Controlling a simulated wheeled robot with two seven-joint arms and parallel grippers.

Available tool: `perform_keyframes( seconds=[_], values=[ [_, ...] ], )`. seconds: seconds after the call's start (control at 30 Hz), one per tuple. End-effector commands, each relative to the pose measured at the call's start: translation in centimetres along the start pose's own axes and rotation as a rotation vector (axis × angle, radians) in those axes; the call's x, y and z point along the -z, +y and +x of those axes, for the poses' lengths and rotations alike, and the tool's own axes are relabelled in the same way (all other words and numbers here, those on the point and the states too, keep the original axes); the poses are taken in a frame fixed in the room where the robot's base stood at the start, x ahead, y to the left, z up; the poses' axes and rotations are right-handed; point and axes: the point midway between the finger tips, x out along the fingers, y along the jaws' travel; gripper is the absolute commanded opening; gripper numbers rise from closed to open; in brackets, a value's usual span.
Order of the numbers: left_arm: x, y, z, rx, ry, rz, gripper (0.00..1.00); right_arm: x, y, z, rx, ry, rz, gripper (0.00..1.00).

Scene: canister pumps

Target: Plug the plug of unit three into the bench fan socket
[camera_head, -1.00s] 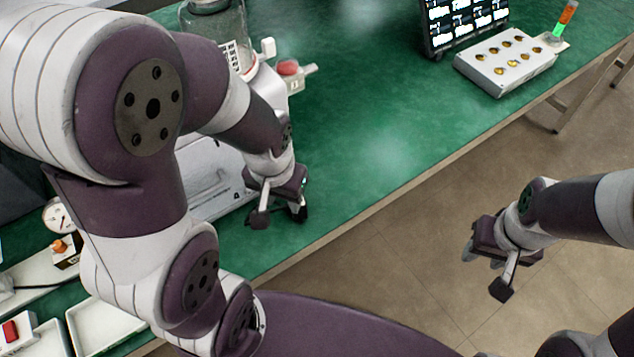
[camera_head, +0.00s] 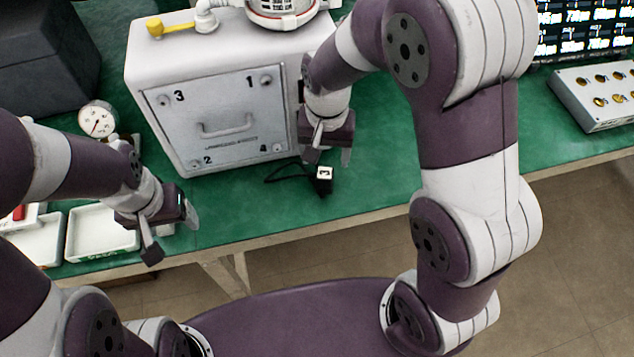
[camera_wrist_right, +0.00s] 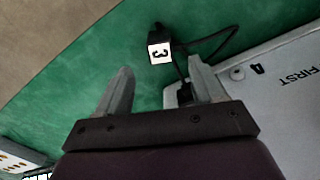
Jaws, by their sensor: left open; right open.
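The plug of unit three (camera_head: 323,175) is a small black plug with a white label marked 3. It lies on the green bench just in front of the unit's right corner, with a black cable looping left. It also shows in the right wrist view (camera_wrist_right: 158,52), beyond the fingertips. My right gripper (camera_head: 338,157) is open and empty beside the unit, just above and behind the plug; its spread fingers show in the right wrist view (camera_wrist_right: 160,75). My left gripper (camera_head: 190,215) is open near the bench's front edge, left of the unit. I cannot make out the bench fan socket.
The white unit (camera_head: 225,75) has a numbered front panel and a yellow-handled valve (camera_head: 170,27). A pressure gauge (camera_head: 97,120) and a white tray (camera_head: 100,232) stand to the left. A button box (camera_head: 605,95) stands at the right. The bench right of the plug is clear.

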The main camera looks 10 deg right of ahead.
Motion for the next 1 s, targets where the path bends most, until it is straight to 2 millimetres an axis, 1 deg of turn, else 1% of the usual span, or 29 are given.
perform_keyframes(
  seconds=[0.03,0.17,0.4,0.5,0.7,0.77,0.8,0.87,0.9,1.0],
  values=[
    [0.0,0.0,0.2,0.0,0.0,0.0,0.72,-0.1,0.1,1.0,-0.002,-0.003,0.0,0.68],
    [0.0,0.0,0.3,0.0,0.0,0.0,0.72,-0.1,0.0,2.4,-0.001,-0.002,-0.001,0.68],
    [-0.1,0.0,0.8,0.0,0.0,0.0,0.72,-0.3,-0.3,6.7,-0.001,-0.002,-0.001,0.68],
    [-0.1,0.0,0.8,0.0,0.0,0.0,0.72,-0.3,-0.3,7.4,0.0,0.0,-0.001,0.68],
    [-0.1,0.0,0.8,0.0,0.0,0.0,0.72,-0.3,-0.3,7.4,0.001,0.002,-0.001,0.68],
    [-0.1,0.0,0.8,0.0,0.0,0.0,0.72,-0.3,-0.3,7.4,0.001,0.002,-0.001,0.49],
    [-0.1,0.0,0.8,0.0,0.0,0.0,0.72,-0.3,-0.3,7.4,0.001,0.001,-0.001,0.36],
    [-0.1,0.0,0.8,0.0,0.0,0.0,0.72,-0.3,-0.3,7.4,0.001,0.002,-0.002,0.16],
    [-0.1,0.0,0.8,0.0,0.0,0.0,0.72,-0.3,-0.3,7.4,0.001,0.001,-0.002,0.12],
    [-0.1,0.0,0.8,0.0,0.0,0.0,0.72,-0.3,-0.3,7.4,0.001,0.002,-0.002,0.12]
  ],
)
